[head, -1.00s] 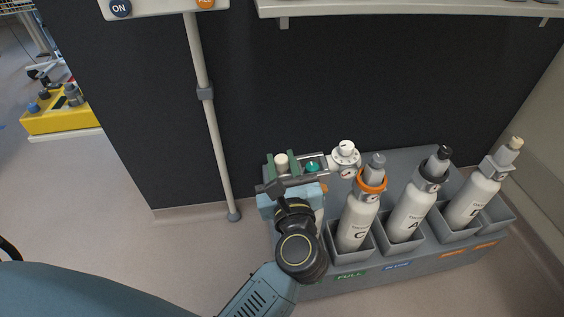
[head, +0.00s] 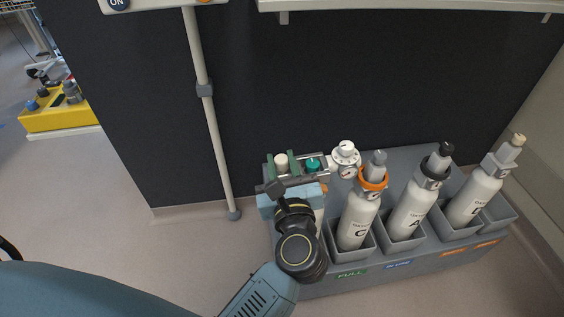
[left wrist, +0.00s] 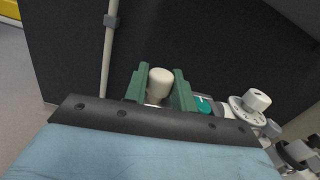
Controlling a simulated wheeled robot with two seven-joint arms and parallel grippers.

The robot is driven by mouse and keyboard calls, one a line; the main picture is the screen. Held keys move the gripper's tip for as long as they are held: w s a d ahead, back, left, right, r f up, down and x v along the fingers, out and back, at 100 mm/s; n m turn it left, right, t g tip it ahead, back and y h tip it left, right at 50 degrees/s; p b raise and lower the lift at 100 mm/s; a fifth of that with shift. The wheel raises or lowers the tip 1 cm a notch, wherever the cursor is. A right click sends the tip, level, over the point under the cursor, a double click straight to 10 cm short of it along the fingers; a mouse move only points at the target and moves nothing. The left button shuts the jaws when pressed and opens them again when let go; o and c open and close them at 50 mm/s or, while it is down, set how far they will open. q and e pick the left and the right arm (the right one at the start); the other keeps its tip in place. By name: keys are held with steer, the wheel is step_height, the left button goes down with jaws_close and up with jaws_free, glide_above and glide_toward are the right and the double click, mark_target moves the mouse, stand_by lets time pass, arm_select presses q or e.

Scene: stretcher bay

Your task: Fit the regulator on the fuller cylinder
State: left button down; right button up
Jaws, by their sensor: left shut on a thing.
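My left gripper (head: 283,172) is shut on the regulator. Its green fingers stand on either side of a cream knob (head: 281,162), which also shows in the left wrist view (left wrist: 160,82). The regulator (head: 346,157) extends to the right, with a teal part and a white-knobbed round end. That end is up and left of the valve of cylinder C (head: 354,224), which has an orange collar. Cylinder A (head: 409,211) has a dark collar. A third cylinder (head: 474,199) has a tan top; its letter is unclear. Cylinder gauges are too small to read. My right gripper is out of view.
The cylinders stand tilted in separate cups of a grey rack (head: 330,278). Its front carries a green FULL label (head: 352,274), a blue label and orange labels. A dark panel (head: 300,90) rises behind. A pale pole (head: 212,130) stands left. A shelf (head: 410,5) overhangs.

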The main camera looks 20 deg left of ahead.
arm_select(q)
steer(key=shift+f+b, duration=1.25)
steer(key=shift+f, duration=0.15)
stand_by(1.0)
stand_by(0.4)
steer(key=c, duration=1.1)
jaws_free()
steer(key=shift+o, duration=0.4)
steer(key=o, duration=0.4)
steer(key=shift+s+d, duration=0.1)
